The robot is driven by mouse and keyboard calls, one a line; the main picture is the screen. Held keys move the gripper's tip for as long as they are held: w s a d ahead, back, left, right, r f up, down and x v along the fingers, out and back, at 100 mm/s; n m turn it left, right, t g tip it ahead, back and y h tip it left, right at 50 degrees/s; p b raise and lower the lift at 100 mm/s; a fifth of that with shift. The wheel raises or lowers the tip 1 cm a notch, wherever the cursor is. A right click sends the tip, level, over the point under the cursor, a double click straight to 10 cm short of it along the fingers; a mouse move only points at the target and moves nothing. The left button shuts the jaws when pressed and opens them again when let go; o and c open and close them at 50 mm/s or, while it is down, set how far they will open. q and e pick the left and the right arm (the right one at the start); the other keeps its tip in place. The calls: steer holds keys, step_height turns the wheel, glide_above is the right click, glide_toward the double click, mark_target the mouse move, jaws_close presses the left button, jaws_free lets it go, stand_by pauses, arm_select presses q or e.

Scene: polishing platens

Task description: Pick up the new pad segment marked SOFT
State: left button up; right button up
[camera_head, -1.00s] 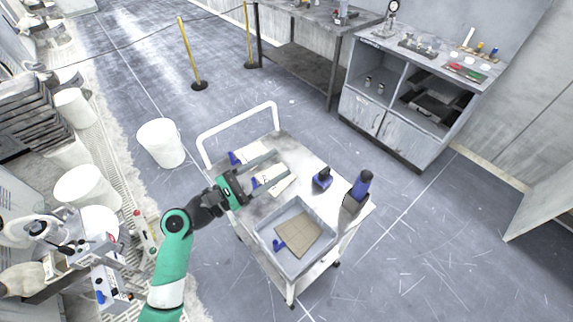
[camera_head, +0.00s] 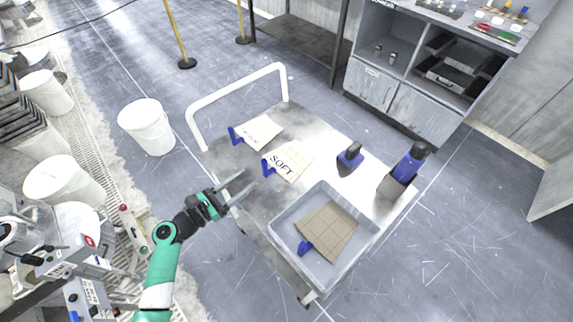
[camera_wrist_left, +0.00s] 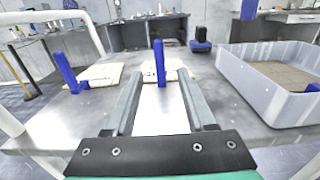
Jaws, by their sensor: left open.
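The pad segment marked SOFT (camera_head: 290,161) lies flat on the cart top, cream coloured, with an upright blue tab (camera_head: 268,165) at its left edge. In the left wrist view its blue tab (camera_wrist_left: 159,62) stands straight ahead, between the lines of the two fingers. My left gripper (camera_head: 242,190) is open and empty at the cart's left edge, short of the tab and apart from it. A second cream pad (camera_head: 262,130) with a blue tab lies behind it; its marking is too small to read. My right gripper is not in view.
A grey tray (camera_head: 278,228) holding a tan gridded pad (camera_head: 328,230) stands at the cart's front. The cart's white handle (camera_head: 190,122) rises at the back left.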

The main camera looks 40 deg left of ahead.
mark_target(263, 169)
arm_select(q)
steer(key=w+b, duration=0.1)
steer(key=w, duration=0.2)
steer(key=w+d+b, duration=0.1)
steer(key=w, duration=0.2)
steer(key=shift+w+d+r, duration=0.1)
steer(key=shift+w+d, duration=0.05)
steer(key=shift+w, duration=0.05)
steer(key=shift+w+b, duration=0.3)
steer(key=shift+w, duration=0.15)
steer(key=w, duration=0.1)
steer(key=w+b, duration=0.1)
steer(key=w, duration=0.2)
steer(key=shift+w+d+r+b, duration=0.1)
steer(key=shift+w+d+b, duration=0.05)
steer(key=shift+d+b, duration=0.2)
jaws_close()
stand_by(0.4)
